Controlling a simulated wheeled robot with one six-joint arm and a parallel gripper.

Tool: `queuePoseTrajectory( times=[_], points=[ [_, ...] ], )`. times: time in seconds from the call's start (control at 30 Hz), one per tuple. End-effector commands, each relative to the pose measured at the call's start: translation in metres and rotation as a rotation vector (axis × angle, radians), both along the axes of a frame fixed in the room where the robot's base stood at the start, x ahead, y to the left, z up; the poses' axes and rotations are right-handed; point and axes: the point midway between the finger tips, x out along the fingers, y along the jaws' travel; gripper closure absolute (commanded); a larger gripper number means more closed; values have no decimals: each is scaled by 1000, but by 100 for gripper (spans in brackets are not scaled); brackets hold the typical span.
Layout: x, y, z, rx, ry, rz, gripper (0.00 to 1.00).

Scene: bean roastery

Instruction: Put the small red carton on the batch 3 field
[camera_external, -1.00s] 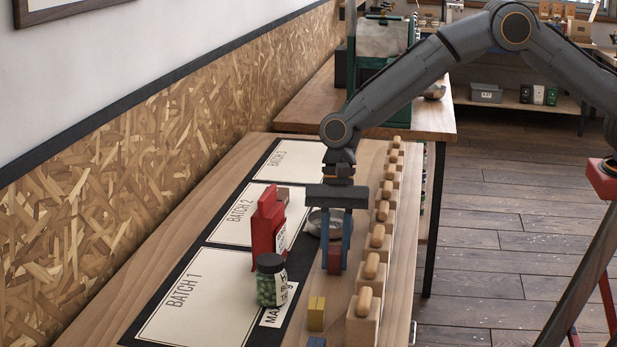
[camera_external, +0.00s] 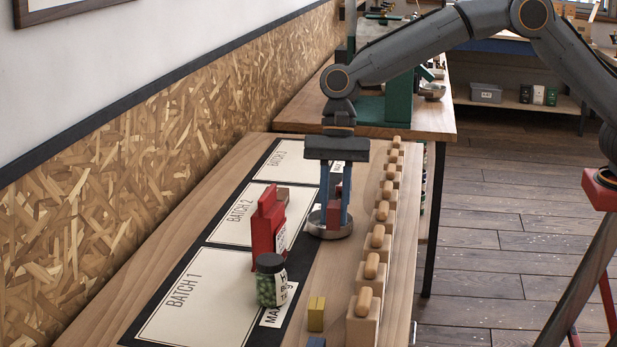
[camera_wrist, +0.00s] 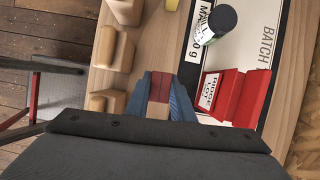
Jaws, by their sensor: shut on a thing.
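A small red carton (camera_external: 333,214) is between the fingers of my gripper (camera_external: 335,222), which is shut on it. The carton also shows in the wrist view (camera_wrist: 159,88), gripped between the blue fingers. In the external view my gripper and the carton overlap the shallow metal dish (camera_external: 316,228); I cannot tell how high above it they are. The batch 3 field (camera_external: 282,158) is a pale panel at the far end of the dark mat. No object shows on its visible part; my gripper hides some of its right side.
A larger red pack (camera_external: 262,228) stands by the batch 2 field (camera_external: 236,210). A green-filled jar (camera_external: 268,282) stands on the batch 1 field (camera_external: 190,300). A yellow block (camera_external: 316,314) lies nearer. Several wooden blocks with knobs (camera_external: 372,268) line the right edge.

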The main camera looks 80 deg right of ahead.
Motion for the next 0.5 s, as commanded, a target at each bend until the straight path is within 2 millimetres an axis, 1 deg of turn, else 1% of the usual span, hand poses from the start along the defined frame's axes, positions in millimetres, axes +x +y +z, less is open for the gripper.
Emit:
queuePoseTrajectory(
  times=[0.07, 0.17, 0.2, 0.27, 0.3, 0.37, 0.4, 0.47, 0.5],
  points=[
    [11, -17, -2, 0, -2, -58, 100],
    [31, -49, -5, 0, -2, -174, 100],
    [40, -65, -6, 0, -2, -233, 100],
    [54, -91, -7, 0, -4, -328, 100],
    [63, -109, -7, 0, -3, -392, 100],
    [75, -136, -8, 0, -3, -489, 100],
    [83, -154, -8, 1, -3, -555, 100],
    [93, -182, -8, 1, -4, -651, 100],
    [100, -201, -8, 0, -4, -715, 100]
  ],
)
